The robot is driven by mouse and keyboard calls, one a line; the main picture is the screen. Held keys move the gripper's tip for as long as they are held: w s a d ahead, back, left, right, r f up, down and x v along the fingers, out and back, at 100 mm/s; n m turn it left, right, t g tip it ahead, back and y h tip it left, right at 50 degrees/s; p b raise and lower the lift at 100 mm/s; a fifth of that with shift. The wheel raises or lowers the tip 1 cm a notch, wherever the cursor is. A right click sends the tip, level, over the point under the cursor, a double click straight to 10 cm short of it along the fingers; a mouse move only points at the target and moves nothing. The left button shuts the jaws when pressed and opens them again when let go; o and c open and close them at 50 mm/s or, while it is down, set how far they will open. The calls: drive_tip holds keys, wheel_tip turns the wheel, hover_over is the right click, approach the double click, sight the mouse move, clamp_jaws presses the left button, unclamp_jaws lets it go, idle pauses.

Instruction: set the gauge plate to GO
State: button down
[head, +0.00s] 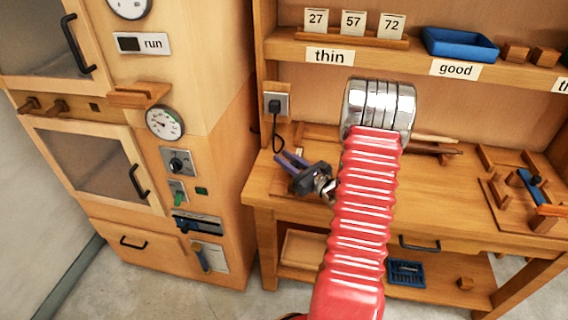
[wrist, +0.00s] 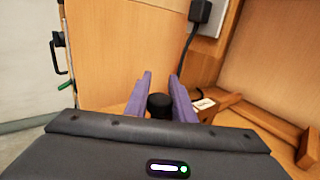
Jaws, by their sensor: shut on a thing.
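My gripper (head: 283,157) is low over the left end of the wooden bench, its purple fingers pointing toward the back left. In the wrist view my gripper (wrist: 161,84) has its fingers on either side of a short black round knob (wrist: 160,106) and is shut on it. What the knob is fixed to is hidden behind the gripper body. A small white card (wrist: 204,103) with dark marks too small to read lies just right of the fingers. I cannot pick out the gauge plate for certain, nor read a GO mark.
A wooden cabinet (head: 222,110) with dials and switches stands left of the bench. A black plug and cord (head: 275,106) hang at the bench's back left. A wooden frame (wrist: 262,118) lies right of the fingers. A shelf (head: 400,55) with a blue tray (head: 459,45) runs above.

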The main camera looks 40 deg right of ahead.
drive_tip(key=shift+d+r, duration=0.1)
drive_tip(key=shift+d, duration=0.2)
drive_tip(key=c, duration=1.8)
unclamp_jaws()
drive_tip(key=shift+w, duration=0.1)
drive_tip(key=shift+c, duration=0.2)
drive_tip(key=o, duration=0.3)
drive_tip(key=shift+a, duration=0.1)
drive_tip(key=s, duration=1.3)
drive_tip(key=shift+s+d, duration=0.2)
drive_tip(key=shift+s, duration=0.2)
drive_tip(key=shift+f, duration=0.25)
